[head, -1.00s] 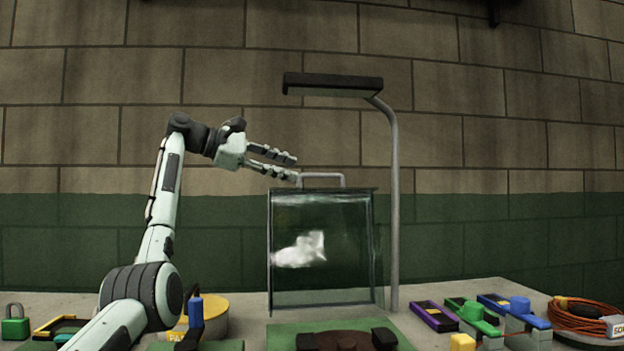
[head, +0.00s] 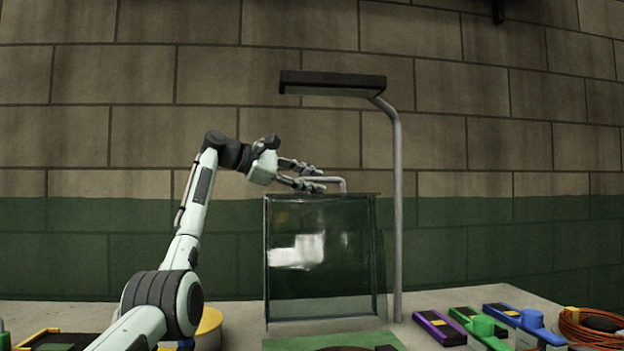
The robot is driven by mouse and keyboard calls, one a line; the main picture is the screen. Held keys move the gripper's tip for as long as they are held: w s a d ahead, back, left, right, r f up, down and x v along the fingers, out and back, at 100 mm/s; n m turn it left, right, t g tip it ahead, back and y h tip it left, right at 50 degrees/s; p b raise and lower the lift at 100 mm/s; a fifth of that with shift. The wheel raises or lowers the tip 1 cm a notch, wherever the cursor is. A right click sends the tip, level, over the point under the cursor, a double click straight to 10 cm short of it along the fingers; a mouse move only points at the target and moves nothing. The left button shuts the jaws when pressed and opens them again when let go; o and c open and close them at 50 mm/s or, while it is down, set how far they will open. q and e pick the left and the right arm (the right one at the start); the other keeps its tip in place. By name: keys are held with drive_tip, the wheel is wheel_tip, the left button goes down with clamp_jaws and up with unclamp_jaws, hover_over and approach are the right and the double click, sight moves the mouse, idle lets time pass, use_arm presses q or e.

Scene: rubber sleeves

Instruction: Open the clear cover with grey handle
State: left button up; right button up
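The clear cover (head: 325,262) stands upright on the bench as a dark-edged transparent panel. Its grey handle (head: 342,182) is a bar along the top edge. My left gripper (head: 320,180) is at the left part of the handle, with its fingers overlapping the bar in the picture. The fingers show a gap between them, and I cannot tell whether they touch the handle. The left end of the handle is hidden behind the fingers. My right gripper is not in the head view.
A lamp (head: 332,82) on a grey post (head: 397,220) stands just right of the cover and reaches over it. Purple (head: 439,326), green (head: 472,318) and blue (head: 502,312) parts and an orange cable coil (head: 592,326) lie at the right. A green mat (head: 300,342) lies in front.

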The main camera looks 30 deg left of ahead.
use_arm(q)
drive_tip(key=shift+w, duration=0.1)
clamp_jaws()
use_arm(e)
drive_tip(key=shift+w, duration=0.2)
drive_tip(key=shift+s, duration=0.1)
